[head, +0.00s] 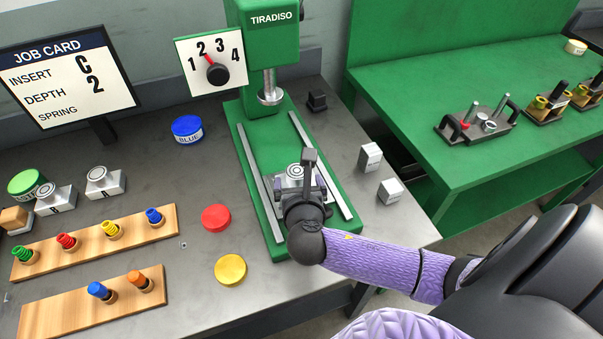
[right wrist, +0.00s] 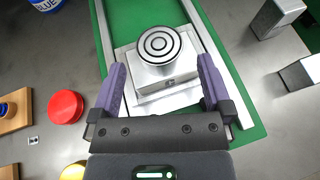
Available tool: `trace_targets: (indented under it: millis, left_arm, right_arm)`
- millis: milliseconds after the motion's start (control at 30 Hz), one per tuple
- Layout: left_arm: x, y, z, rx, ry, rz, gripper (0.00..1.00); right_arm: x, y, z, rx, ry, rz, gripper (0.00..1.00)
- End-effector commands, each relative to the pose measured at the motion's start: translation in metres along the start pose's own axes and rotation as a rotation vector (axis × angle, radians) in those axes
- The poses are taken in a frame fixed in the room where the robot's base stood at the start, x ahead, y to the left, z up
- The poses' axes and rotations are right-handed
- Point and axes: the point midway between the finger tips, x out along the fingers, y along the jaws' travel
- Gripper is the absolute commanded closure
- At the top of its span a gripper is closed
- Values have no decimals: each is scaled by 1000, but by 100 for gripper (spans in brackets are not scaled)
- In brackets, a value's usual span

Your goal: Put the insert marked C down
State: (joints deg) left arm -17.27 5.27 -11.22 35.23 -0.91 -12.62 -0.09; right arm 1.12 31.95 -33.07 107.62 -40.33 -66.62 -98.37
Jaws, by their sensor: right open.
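A silver metal insert with a round ringed top (right wrist: 158,48) sits on a pale plate (right wrist: 128,58) on the green press bed. Its front mark is too small to read. In the head view it shows (head: 295,171) just beyond my right gripper (head: 303,183). In the right wrist view my right gripper (right wrist: 162,82) is open, one purple finger on each side of the insert, with visible gaps. The job card (head: 68,78) reads insert C, depth 2. My left gripper is not in view.
The green press (head: 266,40) stands behind, its ram (head: 270,90) above the bed. Two similar inserts (head: 55,198) (head: 104,182) stand at left. Red (head: 216,218) and yellow (head: 230,270) discs lie left of the bed. Two small metal blocks (head: 370,157) (head: 390,191) lie right.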

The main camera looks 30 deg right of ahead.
Motion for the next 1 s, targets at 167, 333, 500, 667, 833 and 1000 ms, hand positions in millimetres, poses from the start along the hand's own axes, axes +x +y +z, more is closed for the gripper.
trace_targets:
  millis: [167,333,500,667,833,1000]
  left_arm:
    - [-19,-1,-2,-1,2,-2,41]
    - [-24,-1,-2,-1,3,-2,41]
    - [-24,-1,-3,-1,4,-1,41]
    - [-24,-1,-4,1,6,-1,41]
    - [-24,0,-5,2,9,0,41]
    - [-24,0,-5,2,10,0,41]
  right_arm:
    - [-48,0,3,2,3,3,0]
    - [-73,0,1,1,2,0,0]
    - [-78,0,0,1,0,0,0]
    - [-78,0,0,1,1,0,0]
    - [-78,0,0,1,1,0,0]
    - [-77,0,0,1,1,0,0]
